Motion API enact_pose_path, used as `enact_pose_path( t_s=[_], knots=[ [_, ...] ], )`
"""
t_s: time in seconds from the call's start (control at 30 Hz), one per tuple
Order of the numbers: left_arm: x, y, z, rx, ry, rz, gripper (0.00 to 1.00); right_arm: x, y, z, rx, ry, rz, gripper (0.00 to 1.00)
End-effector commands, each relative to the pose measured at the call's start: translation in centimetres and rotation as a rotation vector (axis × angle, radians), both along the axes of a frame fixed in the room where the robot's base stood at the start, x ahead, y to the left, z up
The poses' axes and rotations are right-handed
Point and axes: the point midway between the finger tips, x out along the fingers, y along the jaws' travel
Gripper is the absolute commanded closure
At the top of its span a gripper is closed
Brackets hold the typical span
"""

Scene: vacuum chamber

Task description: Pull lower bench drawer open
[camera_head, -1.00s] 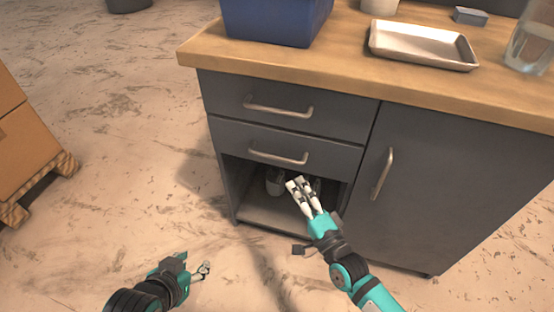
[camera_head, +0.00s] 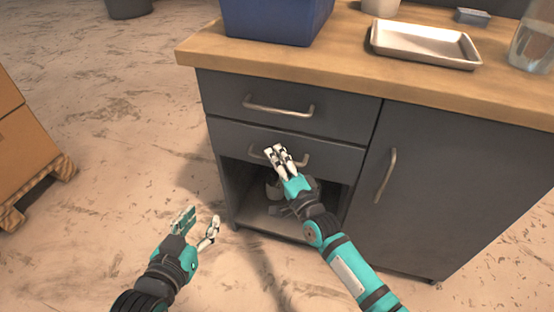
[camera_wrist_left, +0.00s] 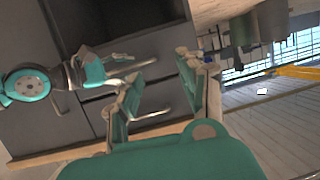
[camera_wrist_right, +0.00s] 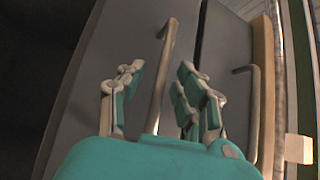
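The lower bench drawer (camera_head: 335,158) is shut, a dark grey front under the upper drawer (camera_head: 345,116). Its metal bar handle (camera_head: 303,160) is partly hidden behind my right gripper (camera_head: 277,155). In the right wrist view the lower handle (camera_wrist_right: 164,75) shows between the spread fingers of my right gripper (camera_wrist_right: 158,100), which is open. I cannot tell whether the fingers touch the handle. My left gripper (camera_head: 197,228) is open and empty over the floor, left of and in front of the bench; its spread fingers also show in the left wrist view (camera_wrist_left: 160,95).
An open compartment below the drawers holds a partly hidden object (camera_head: 271,190). A cupboard door (camera_head: 450,180) with a vertical handle is at right. The wooden top (camera_head: 350,75) carries a blue bin (camera_head: 270,22) and a metal tray (camera_head: 425,45). A box on a pallet (camera_head: 30,180) stands left.

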Motion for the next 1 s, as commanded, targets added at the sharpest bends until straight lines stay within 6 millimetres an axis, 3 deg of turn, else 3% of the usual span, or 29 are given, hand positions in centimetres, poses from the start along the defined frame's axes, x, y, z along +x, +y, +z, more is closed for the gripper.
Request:
enact_pose_path(
  t_s=[0.03, 0.27, 0.8, 1.0],
  knots=[
    [0.0, 0.0, 0.0, 0.0, 0.0, 0.0, 0.6, 0.0, 0.0, 0.0, 0.0, 0.0, 0.0, 0.72],
    [0.0, 0.0, 0.0, 0.0, 0.001, 0.0, 0.6, 0.0, 0.0, 0.0, 0.0, 0.0, 0.0, 1.0],
    [-0.1, 0.0, -0.1, 0.004, 0.015, 0.001, 0.6, -0.3, 0.0, -0.2, -0.004, 0.004, 0.0, 1.0],
    [-2.1, 1.0, -2.8, 0.045, 0.193, 0.013, 0.6, -1.6, 0.5, -0.1, -0.003, 0.006, 0.001, 1.0]
  ],
)
